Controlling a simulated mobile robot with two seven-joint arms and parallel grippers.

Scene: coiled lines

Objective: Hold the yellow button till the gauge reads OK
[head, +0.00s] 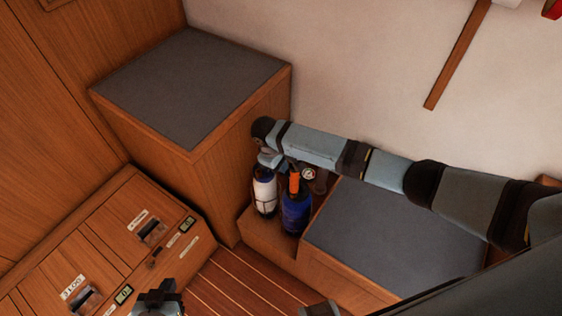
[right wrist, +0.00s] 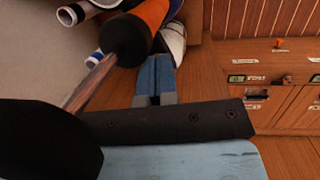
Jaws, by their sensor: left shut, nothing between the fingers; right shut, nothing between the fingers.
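I cannot make out the yellow button in either view. A small round pale-faced dial (head: 308,173), possibly the gauge, sits behind the bottles; its reading is too small to tell. My right gripper (head: 270,160) is shut and empty, just above the white bottle; its blue fingers (right wrist: 154,80) point down past an orange and black item (right wrist: 140,32) in the right wrist view. I cannot tell whether they touch anything. My left gripper (head: 160,298) is shut and empty at the bottom edge, in front of the cabinet.
A white bottle (head: 264,192) and a blue bottle (head: 295,212) with an orange top stand in a wooden recess between a tall grey-topped box (head: 190,85) and a low grey cushion (head: 390,240). A wooden cabinet (head: 100,235) at left has labels, latches and small displays (head: 187,224).

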